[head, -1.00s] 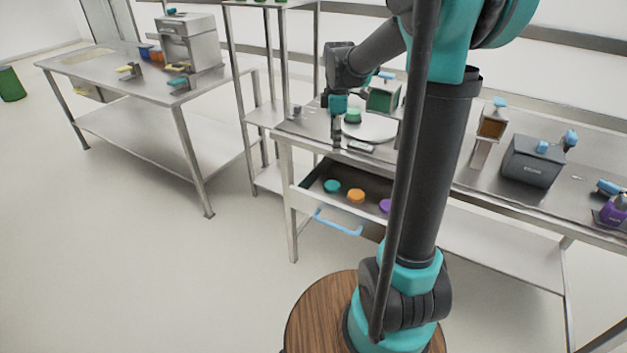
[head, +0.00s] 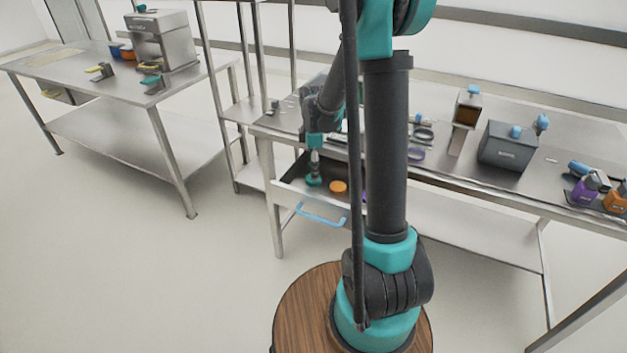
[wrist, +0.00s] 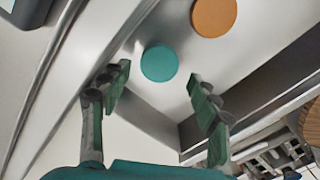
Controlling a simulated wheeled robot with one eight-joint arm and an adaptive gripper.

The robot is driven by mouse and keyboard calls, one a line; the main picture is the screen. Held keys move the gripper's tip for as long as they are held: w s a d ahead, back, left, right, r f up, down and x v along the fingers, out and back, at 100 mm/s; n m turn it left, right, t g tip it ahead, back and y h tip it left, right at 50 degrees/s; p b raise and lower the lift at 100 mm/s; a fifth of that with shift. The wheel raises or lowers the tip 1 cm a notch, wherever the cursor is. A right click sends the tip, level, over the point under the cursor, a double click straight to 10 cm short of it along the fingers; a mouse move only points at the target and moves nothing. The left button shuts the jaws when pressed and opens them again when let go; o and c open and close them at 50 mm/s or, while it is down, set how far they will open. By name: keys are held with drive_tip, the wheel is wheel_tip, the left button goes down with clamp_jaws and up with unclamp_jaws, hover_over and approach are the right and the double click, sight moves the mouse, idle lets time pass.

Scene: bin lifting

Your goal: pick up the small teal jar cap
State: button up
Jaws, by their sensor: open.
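The teal jar cap (wrist: 159,63) is a flat round disc on the floor of an open drawer, near a corner. In the head view the teal cap (head: 314,181) sits at the drawer's left end, just under my gripper (head: 314,170). In the wrist view my gripper (wrist: 157,95) is open and empty, its two fingers apart with the cap ahead between them. The cap appears free of both fingers; the exact height gap cannot be told.
An orange cap (head: 338,187) lies beside the teal one, also in the wrist view (wrist: 214,16). A purple cap (head: 364,196) is mostly hidden by my arm. The drawer (head: 287,192) has raised walls and a blue handle (head: 321,215) in front.

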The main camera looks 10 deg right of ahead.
drive_tip(key=shift+f, duration=1.8)
drive_tip(key=shift+c, duration=0.6)
drive_tip(key=c, duration=0.4)
drive_tip(key=shift+r, duration=0.15)
